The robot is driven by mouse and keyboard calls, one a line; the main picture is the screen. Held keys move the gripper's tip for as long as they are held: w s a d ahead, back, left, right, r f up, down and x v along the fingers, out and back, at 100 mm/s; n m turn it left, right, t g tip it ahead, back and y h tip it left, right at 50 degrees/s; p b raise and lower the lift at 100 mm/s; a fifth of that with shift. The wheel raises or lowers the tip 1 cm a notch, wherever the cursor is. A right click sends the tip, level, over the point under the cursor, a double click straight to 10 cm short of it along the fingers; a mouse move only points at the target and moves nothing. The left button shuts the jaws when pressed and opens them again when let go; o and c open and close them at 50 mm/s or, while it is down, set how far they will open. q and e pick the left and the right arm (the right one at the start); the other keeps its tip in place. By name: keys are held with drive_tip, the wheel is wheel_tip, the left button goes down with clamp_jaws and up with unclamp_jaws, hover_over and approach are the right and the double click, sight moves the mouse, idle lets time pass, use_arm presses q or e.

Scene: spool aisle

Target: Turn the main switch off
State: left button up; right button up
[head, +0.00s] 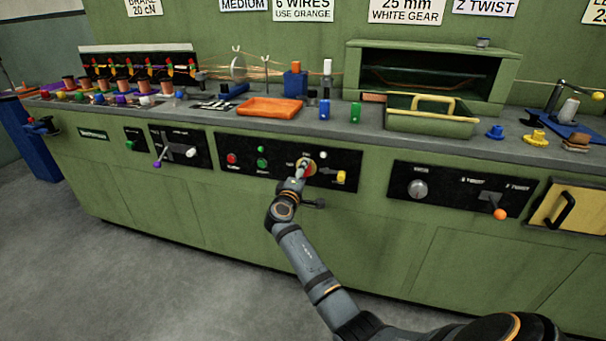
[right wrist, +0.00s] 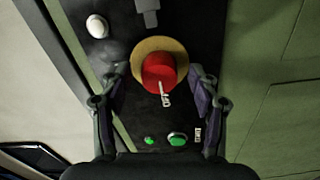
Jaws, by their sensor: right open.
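The main switch is a red knob on a round yellow plate; the head view shows part of it (head: 309,167) on the black middle panel. In the right wrist view the red knob (right wrist: 157,70) is seen face on, with a pale mark along its lower edge. My right gripper (head: 298,178) is at the switch and partly covers it in the head view. In the right wrist view its open fingers (right wrist: 160,84) stand on either side of the knob, with a visible gap on each side. My left gripper is not in view.
On the same panel are a red button (head: 231,158), green buttons (head: 262,163), a white knob (head: 323,155) and a yellow handle (head: 341,177). A panel with a purple-tipped lever (head: 157,164) is left, another with an orange-tipped lever (head: 500,213) right. The bench top holds trays.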

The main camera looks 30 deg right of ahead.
drive_tip(key=shift+a, duration=0.1)
drive_tip(key=v, duration=0.7)
drive_tip(key=shift+s+a, duration=0.15)
